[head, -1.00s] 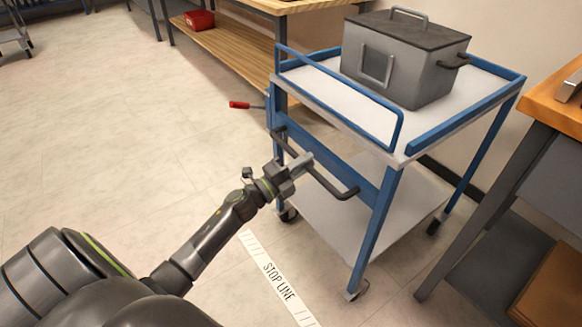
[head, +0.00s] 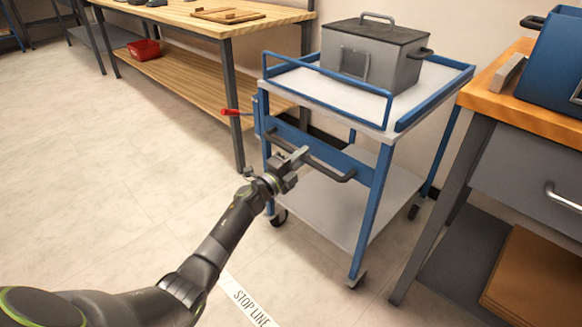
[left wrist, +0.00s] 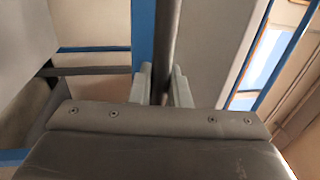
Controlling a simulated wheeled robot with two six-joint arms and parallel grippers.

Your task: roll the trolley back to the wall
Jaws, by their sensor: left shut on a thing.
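The trolley (head: 376,203) has a blue frame, white shelves and castors, and stands between two benches near the wall. A grey lidded box (head: 374,55) sits on its top shelf. The trolley's dark push handle (head: 331,172) faces me. In the left wrist view the handle bar (left wrist: 165,45) runs between the two fingers (left wrist: 163,85). A red-gripped lever (head: 232,112) sticks out at the trolley's left side. My right gripper is not in view.
A wooden workbench (head: 205,18) with a red bin (head: 143,49) on its lower shelf stands at the left. An orange-topped bench (head: 519,105) with drawers is close on the right. A white STOP LINE strip (head: 245,302) lies on the floor in front.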

